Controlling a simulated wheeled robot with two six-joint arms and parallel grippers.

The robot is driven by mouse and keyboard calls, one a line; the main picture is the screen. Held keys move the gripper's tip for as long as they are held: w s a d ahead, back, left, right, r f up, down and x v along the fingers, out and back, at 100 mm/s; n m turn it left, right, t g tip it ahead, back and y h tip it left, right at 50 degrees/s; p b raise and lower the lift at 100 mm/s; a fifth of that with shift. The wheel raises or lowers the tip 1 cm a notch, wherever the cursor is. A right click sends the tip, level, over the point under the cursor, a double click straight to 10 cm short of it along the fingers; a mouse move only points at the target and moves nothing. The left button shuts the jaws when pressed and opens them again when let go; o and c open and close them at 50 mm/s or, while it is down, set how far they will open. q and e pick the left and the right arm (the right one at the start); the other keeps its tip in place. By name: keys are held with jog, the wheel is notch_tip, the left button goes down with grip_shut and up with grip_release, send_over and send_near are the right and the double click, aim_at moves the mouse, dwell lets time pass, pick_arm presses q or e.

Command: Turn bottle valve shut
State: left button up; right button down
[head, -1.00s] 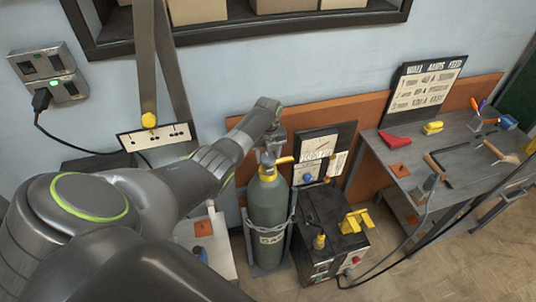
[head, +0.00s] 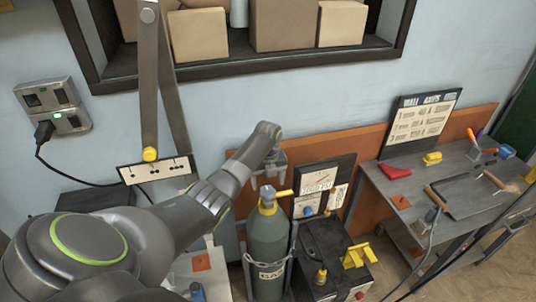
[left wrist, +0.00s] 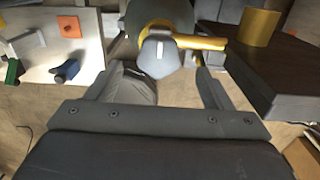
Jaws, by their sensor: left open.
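The grey-green gas bottle (head: 268,243) stands upright, with a chain around it. On its top is the valve, with a grey knob (left wrist: 160,58) and a yellow handle (head: 284,193) pointing right in the head view. The yellow handle also shows in the left wrist view (left wrist: 203,43). My left gripper (head: 268,184) is open above the bottle top, its fingers pointing down. In the left wrist view the knob shows between the two spread fingers (left wrist: 160,80), with a gap on both sides. My right gripper is not in view.
A dark machine (head: 335,258) with yellow fittings stands close right of the bottle. A gauge board (head: 318,185) is behind it. A workbench (head: 405,215) with tools is at the right. A pale low surface (head: 212,265) lies left of the bottle.

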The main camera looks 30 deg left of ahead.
aim_at(268, 190)
pick_arm(q)
notch_tip(268, 190, up, 14)
jog(key=shift+b, duration=0.4)
jog(key=shift+f, duration=0.15)
